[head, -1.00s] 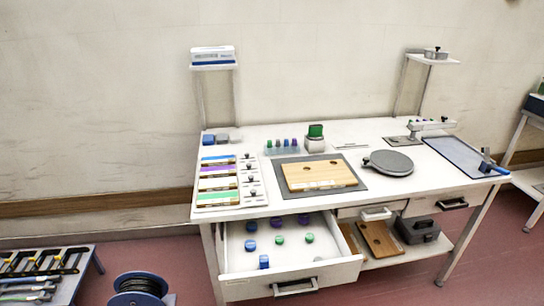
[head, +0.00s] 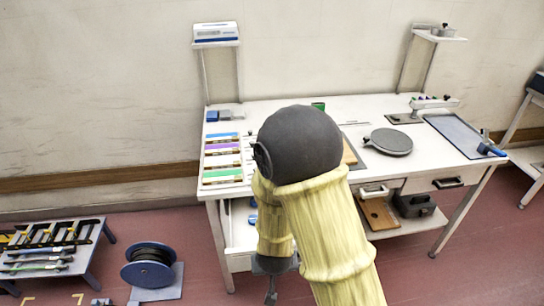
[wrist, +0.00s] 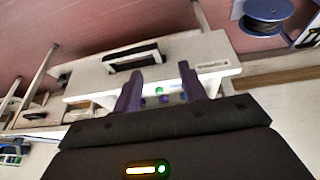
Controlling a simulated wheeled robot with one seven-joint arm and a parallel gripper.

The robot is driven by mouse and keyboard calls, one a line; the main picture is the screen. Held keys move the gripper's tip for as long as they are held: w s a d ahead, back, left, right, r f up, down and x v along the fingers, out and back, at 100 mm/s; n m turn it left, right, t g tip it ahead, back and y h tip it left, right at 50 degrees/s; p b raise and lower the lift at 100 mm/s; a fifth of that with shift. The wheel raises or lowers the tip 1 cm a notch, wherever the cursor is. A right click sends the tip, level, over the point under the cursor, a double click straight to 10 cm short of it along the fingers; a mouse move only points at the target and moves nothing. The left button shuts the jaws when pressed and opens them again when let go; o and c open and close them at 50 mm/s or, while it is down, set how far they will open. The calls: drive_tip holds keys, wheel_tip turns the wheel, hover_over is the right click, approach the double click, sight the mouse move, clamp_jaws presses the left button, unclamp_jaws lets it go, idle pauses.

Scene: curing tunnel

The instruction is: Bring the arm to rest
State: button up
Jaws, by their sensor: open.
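My arm (head: 325,225), in a pale yellow sleeve with a dark rounded joint, stands in front of the workbench in the head view. My gripper (wrist: 161,88) shows in the wrist view with its two purple fingers apart and nothing clearly held between them. It faces the white drawer (wrist: 185,50) with the dark handle (wrist: 133,58). The drawer is pulled out, and small green and purple pieces show in it beyond the fingertips. In the head view my arm hides most of the drawer (head: 238,235).
The workbench (head: 300,108) carries colored strips on a rack (head: 223,160), a round grey plate (head: 388,142) and a blue-edged tray (head: 465,138). My arm covers the bench middle. A blue cable spool (head: 150,266) and a tool table (head: 50,255) stand at the left. Reddish floor between spool and bench is clear.

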drive_tip(key=s+d+r+g+p, duration=0.1)
drive_tip(key=s+d+r, duration=0.2)
drive_tip(key=d+r, duration=0.4)
drive_tip(key=s+d+r+m+g+p, duration=0.1)
drive_tip(key=s+d+r+p, duration=0.1)
drive_tip(key=d+r, duration=0.5)
drive_tip(key=v, duration=0.4)
drive_tip(key=shift+d, duration=0.4)
